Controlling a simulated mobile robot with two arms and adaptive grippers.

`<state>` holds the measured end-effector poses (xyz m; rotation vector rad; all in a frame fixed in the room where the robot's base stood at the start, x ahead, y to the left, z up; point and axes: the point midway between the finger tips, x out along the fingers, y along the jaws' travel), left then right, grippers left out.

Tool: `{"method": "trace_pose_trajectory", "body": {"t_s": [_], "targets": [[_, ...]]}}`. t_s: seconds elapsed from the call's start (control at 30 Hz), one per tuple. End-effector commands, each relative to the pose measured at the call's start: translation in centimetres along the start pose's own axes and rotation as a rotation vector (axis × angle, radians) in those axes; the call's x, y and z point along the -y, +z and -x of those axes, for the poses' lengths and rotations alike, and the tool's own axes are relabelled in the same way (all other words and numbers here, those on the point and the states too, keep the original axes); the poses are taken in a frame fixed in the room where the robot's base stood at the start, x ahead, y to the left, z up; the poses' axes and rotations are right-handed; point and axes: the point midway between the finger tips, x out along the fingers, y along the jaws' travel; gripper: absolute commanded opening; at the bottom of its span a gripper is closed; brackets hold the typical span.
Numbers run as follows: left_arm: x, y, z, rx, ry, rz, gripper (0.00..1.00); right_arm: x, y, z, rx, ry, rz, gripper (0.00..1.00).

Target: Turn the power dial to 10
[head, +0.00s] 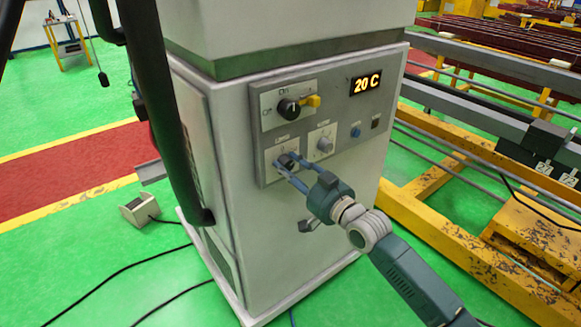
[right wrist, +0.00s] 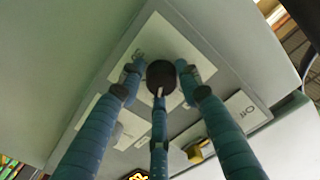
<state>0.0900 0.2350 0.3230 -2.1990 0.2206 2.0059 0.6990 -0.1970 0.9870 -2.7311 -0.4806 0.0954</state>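The grey cabinet's control panel (head: 264,141) carries a small black dial (head: 287,160) on its lower left plate. I take it as the power dial; its label and setting are too small to read. My right gripper (head: 284,163) reaches it from the lower right, with blue-green fingers on either side. In the right wrist view the dark dial (right wrist: 160,75) sits between the fingertips of my right gripper (right wrist: 158,78). A pale mark shows at its lower edge. Whether the fingers press on it I cannot tell. My left gripper is not in view.
A grey knob (head: 324,145) and a blue button (head: 356,131) sit to the right. The display (head: 366,83) reads 20 C. Yellow framework (head: 428,213) stands right of the cabinet.

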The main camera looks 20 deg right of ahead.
Motion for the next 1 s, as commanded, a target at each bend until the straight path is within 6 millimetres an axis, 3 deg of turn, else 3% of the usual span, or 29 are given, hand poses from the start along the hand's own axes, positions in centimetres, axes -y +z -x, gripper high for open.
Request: {"method": "trace_pose_trajectory", "body": {"t_s": [0.47,0.8,1.0], "targets": [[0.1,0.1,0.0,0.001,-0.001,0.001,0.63,0.0,0.1,0.9,0.000,0.000,-0.001,0.49],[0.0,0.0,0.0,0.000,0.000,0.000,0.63,0.0,0.3,7.7,0.005,0.000,-0.001,0.49],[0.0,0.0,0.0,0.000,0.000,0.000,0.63,0.0,0.3,10.7,0.005,0.001,-0.001,0.49]]}}
